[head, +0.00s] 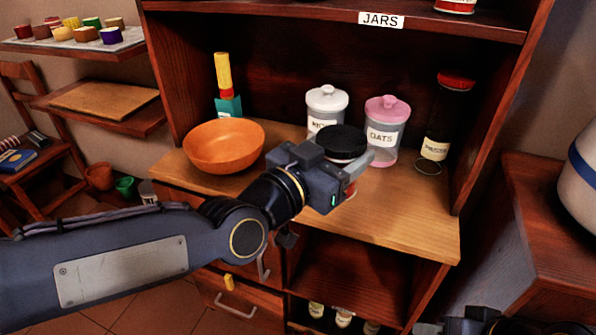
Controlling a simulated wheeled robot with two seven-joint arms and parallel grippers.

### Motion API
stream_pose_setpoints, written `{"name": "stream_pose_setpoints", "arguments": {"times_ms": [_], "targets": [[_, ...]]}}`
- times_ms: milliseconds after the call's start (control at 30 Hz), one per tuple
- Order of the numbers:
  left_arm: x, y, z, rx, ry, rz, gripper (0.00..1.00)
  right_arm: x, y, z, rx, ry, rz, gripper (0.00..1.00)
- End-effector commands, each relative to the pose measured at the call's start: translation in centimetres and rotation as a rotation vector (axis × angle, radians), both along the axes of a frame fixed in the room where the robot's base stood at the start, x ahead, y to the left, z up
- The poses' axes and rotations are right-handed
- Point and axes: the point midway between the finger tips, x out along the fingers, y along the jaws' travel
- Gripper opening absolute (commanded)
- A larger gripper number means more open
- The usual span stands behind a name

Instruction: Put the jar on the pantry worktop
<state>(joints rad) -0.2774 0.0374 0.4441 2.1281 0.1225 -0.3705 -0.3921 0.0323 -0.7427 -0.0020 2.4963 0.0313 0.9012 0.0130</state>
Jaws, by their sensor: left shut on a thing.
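A jar with a black lid (341,141) is at the middle of the pantry worktop (400,205). My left gripper (352,172) is shut on this jar, with its arm coming in from the left. The gripper hides most of the jar's body; a bit of red shows beside the fingers. I cannot tell whether the jar's base touches the wood. Part of my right gripper (470,324) shows at the bottom right edge; its fingers are not clear.
Behind the held jar stand a white-lidded jar (326,105) and a pink-lidded oats jar (386,128). A dark, red-lidded jar (445,118) is at the right. An orange bowl (224,146) sits at the left. The worktop's front right is clear. A shelf labelled JARS (381,20) hangs above.

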Motion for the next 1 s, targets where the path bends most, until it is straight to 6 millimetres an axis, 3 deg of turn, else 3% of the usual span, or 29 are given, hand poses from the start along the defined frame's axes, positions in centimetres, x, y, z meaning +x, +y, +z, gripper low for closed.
{"name": "stream_pose_setpoints", "arguments": {"times_ms": [300, 500, 833, 1000], "targets": [[7.4, 2.5, -3.4, -0.003, 0.006, 0.007, 0.25, 0.0, 0.0, -0.8, 0.000, 0.000, 0.000, 0.36], [10.2, 3.3, -6.9, -0.003, 0.004, 0.004, 0.25, 0.0, 0.0, -1.4, 0.000, 0.000, 0.000, 0.36], [11.9, 3.8, -8.9, -0.002, 0.001, 0.003, 0.25, 0.0, 0.0, -1.7, 0.000, 0.000, 0.000, 0.36], [12.2, 3.9, -11.6, -0.001, 0.003, 0.001, 0.25, 0.0, 0.0, -2.4, 0.000, 0.000, 0.000, 0.36]]}}
